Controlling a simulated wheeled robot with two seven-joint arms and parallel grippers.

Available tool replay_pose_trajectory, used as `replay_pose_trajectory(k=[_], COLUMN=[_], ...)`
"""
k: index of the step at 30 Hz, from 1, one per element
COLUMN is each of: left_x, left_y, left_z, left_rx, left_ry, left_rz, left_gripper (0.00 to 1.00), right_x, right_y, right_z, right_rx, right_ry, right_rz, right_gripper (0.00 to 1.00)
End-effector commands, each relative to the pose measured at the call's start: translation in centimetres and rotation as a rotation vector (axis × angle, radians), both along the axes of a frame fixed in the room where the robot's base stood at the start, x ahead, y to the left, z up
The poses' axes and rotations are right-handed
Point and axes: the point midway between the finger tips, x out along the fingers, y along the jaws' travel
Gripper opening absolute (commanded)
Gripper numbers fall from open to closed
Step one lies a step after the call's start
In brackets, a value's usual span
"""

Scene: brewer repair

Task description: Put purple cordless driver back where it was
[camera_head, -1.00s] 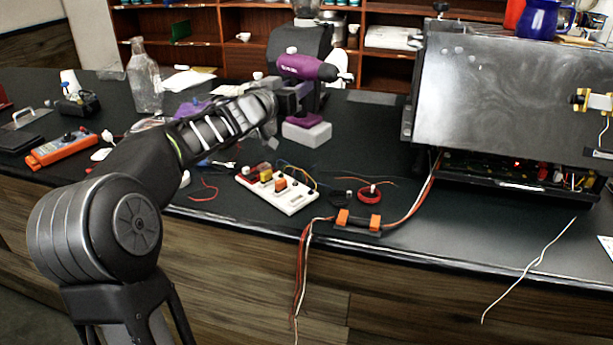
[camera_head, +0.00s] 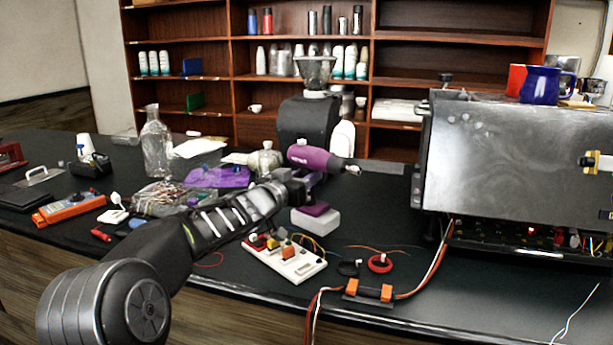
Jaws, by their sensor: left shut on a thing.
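The purple cordless driver (camera_head: 318,158) is in the middle of the head view, its dark nose pointing right. It is held above the counter, in front of the black coffee grinder. My left gripper (camera_head: 300,186) is shut on the driver's lower part, around its handle; the fingers are partly hidden. My right gripper is not in view.
A white terminal board (camera_head: 287,262) lies in front of the white block. The large metal brewer (camera_head: 515,160) stands at the right with wires coming out. A glass bottle (camera_head: 156,145), plastic bags and an orange meter (camera_head: 72,207) are on the left. Dark counter (camera_head: 385,205) is bare right of the block.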

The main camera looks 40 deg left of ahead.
Motion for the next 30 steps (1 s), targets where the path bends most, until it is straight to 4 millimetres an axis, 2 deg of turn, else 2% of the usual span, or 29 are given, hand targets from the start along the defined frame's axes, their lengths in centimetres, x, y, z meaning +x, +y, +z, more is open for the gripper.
replay_pose_trajectory(k=[4, 9, 22, 23, 30], left_x=[0.0, 0.0, 0.0, 0.0, 0.0], left_y=[-0.1, 0.0, -0.1, 0.0, 0.0], left_z=[-2.2, -3.8, -4.2, -4.6, -4.6], left_rx=[-0.001, 0.0, 0.001, 0.0, 0.0], left_ry=[-0.006, -0.008, -0.008, 0.001, 0.001], left_rz=[-0.001, -0.001, -0.001, 0.0, 0.0], left_gripper=[0.0, 0.0, 0.0, 0.32, 0.51], right_x=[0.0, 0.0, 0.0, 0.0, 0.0], right_y=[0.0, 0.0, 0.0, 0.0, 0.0], right_z=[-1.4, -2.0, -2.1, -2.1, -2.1], right_rx=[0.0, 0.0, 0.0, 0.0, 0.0], right_ry=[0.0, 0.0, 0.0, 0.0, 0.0], right_rz=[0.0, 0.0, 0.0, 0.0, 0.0], right_gripper=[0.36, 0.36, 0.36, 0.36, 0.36])
